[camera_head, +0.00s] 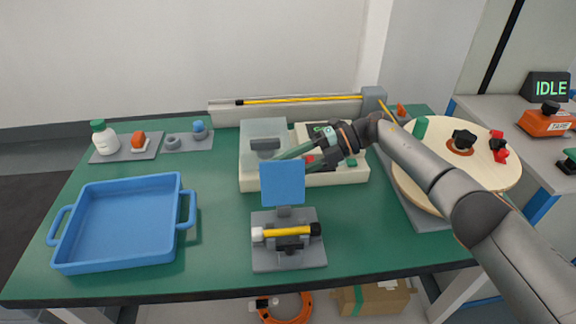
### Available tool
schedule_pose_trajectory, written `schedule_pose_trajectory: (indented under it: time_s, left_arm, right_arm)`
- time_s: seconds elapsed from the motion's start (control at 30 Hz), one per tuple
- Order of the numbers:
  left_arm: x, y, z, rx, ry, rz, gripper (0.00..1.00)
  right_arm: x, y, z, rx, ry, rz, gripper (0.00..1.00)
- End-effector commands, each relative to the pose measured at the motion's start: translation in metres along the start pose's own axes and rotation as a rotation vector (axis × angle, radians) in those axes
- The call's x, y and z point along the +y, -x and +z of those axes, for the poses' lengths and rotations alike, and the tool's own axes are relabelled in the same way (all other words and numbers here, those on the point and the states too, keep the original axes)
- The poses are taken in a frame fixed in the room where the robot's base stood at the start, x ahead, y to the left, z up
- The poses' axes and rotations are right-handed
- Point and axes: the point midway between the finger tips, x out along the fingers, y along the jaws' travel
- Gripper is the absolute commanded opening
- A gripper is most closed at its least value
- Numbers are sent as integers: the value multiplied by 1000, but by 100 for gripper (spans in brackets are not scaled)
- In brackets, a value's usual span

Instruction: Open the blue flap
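The blue flap (283,184) is a flat square panel. It stands upright at the back of a grey fixture (263,262) near the table's front edge. A yellow cable piece (287,231) with a white end and a black end lies across the fixture in front of the flap. My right gripper (292,158) reaches in from the right, just behind and above the flap's top edge. Its fingertips are partly lost against the machine behind, so I cannot tell their gap or whether they touch the flap. My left gripper is not in view.
A white machine (345,178) with a clear cover stands behind the flap. A blue tray (125,228) sits at the left, a round wooden disc (430,165) at the right. A bottle (104,139) and small parts stand at the back left. Green table is clear between tray and fixture.

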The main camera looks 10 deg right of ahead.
Motion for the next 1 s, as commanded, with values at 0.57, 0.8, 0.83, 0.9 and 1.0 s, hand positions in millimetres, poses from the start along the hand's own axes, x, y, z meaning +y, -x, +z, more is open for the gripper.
schedule_pose_trajectory:
  time_s: [0.57,0.8,0.83,0.9,1.0]
  left_arm:
    - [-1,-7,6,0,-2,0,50]
    - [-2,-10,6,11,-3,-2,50]
    - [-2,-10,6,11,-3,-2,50]
    - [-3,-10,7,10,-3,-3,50]
    - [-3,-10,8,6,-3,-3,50]
  right_arm:
    - [-1,70,1,-5,1,1,45]
    - [-1,112,1,-2,0,0,45]
    - [0,114,1,-2,1,0,45]
    - [0,120,0,-1,0,0,45]
    - [0,124,0,-1,0,0,45]
